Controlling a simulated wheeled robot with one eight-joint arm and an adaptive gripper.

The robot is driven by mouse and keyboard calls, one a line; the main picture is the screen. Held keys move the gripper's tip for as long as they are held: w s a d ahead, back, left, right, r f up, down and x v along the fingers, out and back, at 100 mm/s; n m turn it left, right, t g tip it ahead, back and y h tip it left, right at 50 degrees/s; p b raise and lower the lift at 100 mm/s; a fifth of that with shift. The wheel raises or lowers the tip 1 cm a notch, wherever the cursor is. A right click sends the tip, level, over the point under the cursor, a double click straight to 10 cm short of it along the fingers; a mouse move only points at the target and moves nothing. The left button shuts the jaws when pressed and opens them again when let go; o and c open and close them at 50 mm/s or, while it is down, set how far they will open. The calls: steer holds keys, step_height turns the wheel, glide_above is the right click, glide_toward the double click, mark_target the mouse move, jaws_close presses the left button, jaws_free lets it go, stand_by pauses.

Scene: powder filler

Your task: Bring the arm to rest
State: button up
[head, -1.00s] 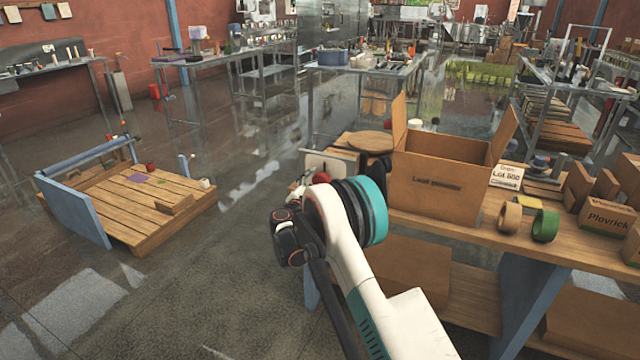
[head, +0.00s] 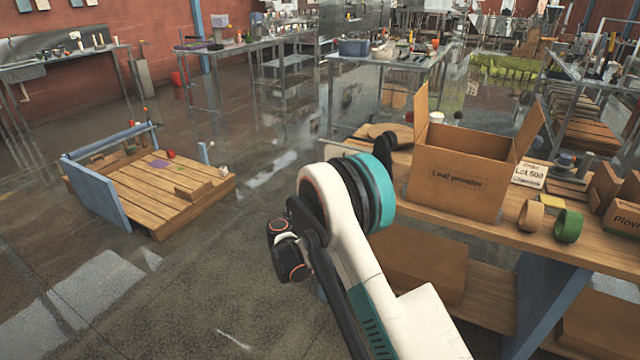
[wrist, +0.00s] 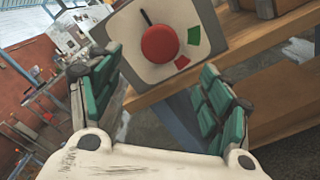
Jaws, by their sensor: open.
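In the wrist view my gripper (wrist: 160,95) is open, its two green-padded fingers spread apart with nothing between them. Past the fingertips is a pale panel (wrist: 135,25) with a red knob (wrist: 160,43), a black pointer line and green and red marks. I cannot tell whether a finger touches the panel. In the head view my white and teal arm reaches up from the bottom, beside the left end of the wooden bench (head: 480,235). My gripper is hidden there behind the arm.
An open cardboard box (head: 460,180) stands on the bench, with a tan tape roll (head: 530,216) and a green tape roll (head: 568,226) to its right. A low wooden platform (head: 150,195) with blue sides stands on the floor at left. The floor between is clear.

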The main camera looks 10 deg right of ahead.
steer(key=s+d+r+m+g+y, duration=0.25)
steer(key=s+d+r+m, duration=0.25)
steer(key=s+r, duration=0.35)
steer(key=s+d+r+m+g+y, duration=0.1)
steer(key=s+d+r+m+g, duration=0.2)
steer(key=s+d+r+m, duration=0.4)
steer(key=s+a+m+y, duration=0.1)
steer(key=s+m+y, duration=0.1)
steer(key=s, duration=0.9)
steer(key=s+a+f+m+g+y, duration=0.1)
steer(key=s+a+m+y, duration=0.1)
steer(key=s, duration=1)
steer(key=s+a+m+g+y, duration=0.1)
steer(key=s+a+m+y, duration=0.1)
steer(key=s, duration=1)
steer(key=shift+s+f+m+y, duration=0.15)
steer(key=shift+f+m+y, duration=0.35)
steer(key=shift+m, duration=0.5)
